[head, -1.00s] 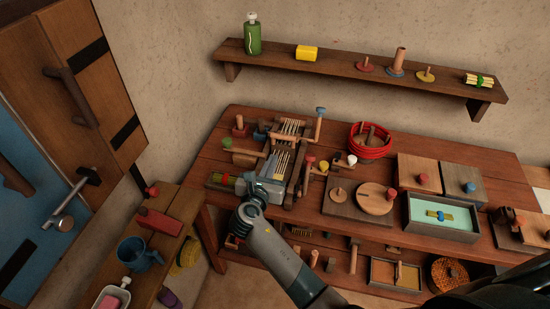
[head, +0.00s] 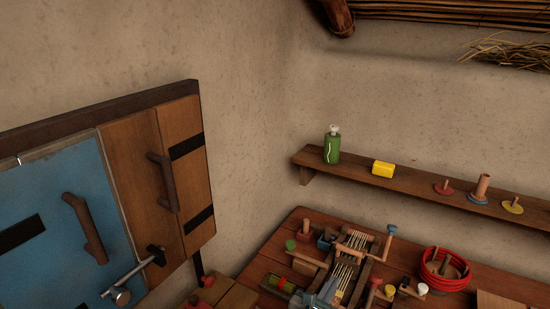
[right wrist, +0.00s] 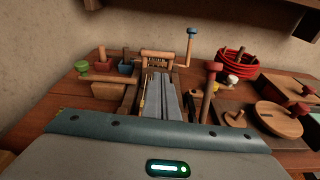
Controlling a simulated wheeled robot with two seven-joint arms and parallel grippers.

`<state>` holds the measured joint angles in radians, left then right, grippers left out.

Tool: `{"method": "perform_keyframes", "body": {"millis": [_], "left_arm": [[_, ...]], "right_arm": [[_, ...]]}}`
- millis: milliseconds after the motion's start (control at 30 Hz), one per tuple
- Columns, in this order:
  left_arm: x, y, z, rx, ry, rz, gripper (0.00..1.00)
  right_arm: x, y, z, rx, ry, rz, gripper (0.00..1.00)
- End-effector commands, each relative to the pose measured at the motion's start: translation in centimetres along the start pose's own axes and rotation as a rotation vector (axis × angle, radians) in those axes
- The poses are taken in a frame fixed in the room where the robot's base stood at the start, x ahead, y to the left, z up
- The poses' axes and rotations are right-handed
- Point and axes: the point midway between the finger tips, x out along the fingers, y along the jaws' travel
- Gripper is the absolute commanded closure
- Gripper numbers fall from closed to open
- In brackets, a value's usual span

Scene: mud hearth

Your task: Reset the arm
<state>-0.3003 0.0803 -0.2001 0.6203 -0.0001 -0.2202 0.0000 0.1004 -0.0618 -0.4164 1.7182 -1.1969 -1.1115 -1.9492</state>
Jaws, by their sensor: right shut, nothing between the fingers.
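My right gripper (head: 318,300) only just shows at the bottom edge of the head view, in front of a wooden cranked device (head: 350,265) on the table. In the right wrist view its grey fingers (right wrist: 165,82) are together, with nothing held, pointing toward the device's roller (right wrist: 157,58). I cannot tell whether the fingers touch the device. Most of my right arm is below the head view. My left gripper is in neither view.
The table (head: 285,240) also carries a red coiled basket (head: 445,270). A wall shelf (head: 410,187) holds a green bottle (head: 332,146) and a yellow block (head: 383,169). A blue-and-wood cabinet (head: 130,190) with projecting handles stands left. Open air lies above the table.

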Motion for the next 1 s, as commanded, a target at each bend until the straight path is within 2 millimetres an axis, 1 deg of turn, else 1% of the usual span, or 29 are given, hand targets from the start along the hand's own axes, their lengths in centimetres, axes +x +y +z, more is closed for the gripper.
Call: {"method": "perform_keyframes", "body": {"millis": [67, 167, 267, 367, 400, 467, 500, 567, 667, 700, 800, 900, 1000], "left_arm": [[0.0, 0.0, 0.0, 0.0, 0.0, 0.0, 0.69], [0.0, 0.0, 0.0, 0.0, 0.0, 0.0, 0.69], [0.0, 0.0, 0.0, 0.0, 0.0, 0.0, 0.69], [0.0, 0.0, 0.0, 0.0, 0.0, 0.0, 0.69], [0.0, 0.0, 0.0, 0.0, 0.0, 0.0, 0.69], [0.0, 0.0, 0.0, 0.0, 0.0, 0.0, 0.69], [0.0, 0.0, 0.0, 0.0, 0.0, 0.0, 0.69], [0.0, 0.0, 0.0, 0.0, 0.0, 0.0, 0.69], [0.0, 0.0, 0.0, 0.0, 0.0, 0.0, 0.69], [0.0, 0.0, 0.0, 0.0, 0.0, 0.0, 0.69], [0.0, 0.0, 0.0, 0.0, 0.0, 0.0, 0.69], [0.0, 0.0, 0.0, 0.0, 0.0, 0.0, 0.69], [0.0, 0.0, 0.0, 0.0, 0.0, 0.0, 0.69]], "right_arm": [[-0.2, -1.0, -0.9, 0.06, 0.031, -0.009, 1.0], [-0.8, -3.0, -2.7, 0.194, 0.093, -0.032, 1.0], [-1.8, -5.6, -5.0, 0.387, 0.176, -0.075, 1.0], [-3.4, -8.7, -7.6, 0.62, 0.274, -0.142, 1.0], [-4.2, -9.9, -8.7, 0.719, 0.313, -0.176, 1.0], [-5.5, -11.7, -10.1, 0.867, 0.368, -0.232, 1.0], [-6.5, -12.8, -11.0, 0.964, 0.404, -0.272, 1.0], [-8.0, -14.4, -12.3, 1.106, 0.452, -0.338, 1.0], [-10.8, -16.9, -14.0, 1.332, 0.524, -0.463, 1.0], [-12.1, -17.7, -14.5, 1.418, 0.551, -0.516, 1.0], [-15.1, -19.7, -15.5, 1.618, 0.603, -0.659, 1.0], [-17.7, -21.0, -16.0, 1.769, 0.638, -0.782, 1.0], [-19.6, -21.9, -16.3, 1.869, 0.659, -0.881, 1.0]]}}
